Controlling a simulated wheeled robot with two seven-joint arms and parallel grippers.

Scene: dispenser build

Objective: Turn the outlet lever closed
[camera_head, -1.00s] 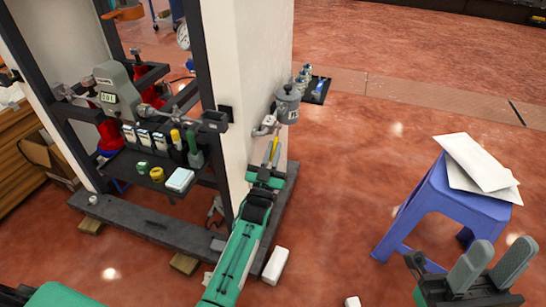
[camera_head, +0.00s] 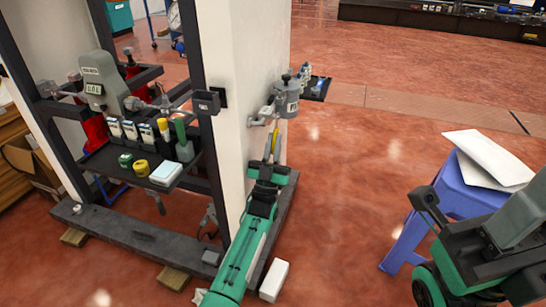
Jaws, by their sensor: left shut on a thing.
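A grey dispenser canister (camera_head: 287,101) with a dark top knob is fixed to the white pillar's right side. Its outlet fitting (camera_head: 262,117) sticks out at the lower left. A thin yellow lever (camera_head: 275,144) hangs below the canister. My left gripper (camera_head: 268,152) reaches up from below and is shut on the lever; the fingers partly cover it, so its exact angle is hard to tell. My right gripper (camera_head: 503,245) is at the lower right, far from the dispenser and partly cut off by the frame edge; its jaw opening is unclear.
A blue stool (camera_head: 452,197) with white sheets (camera_head: 486,157) stands at right. The floor between is open.

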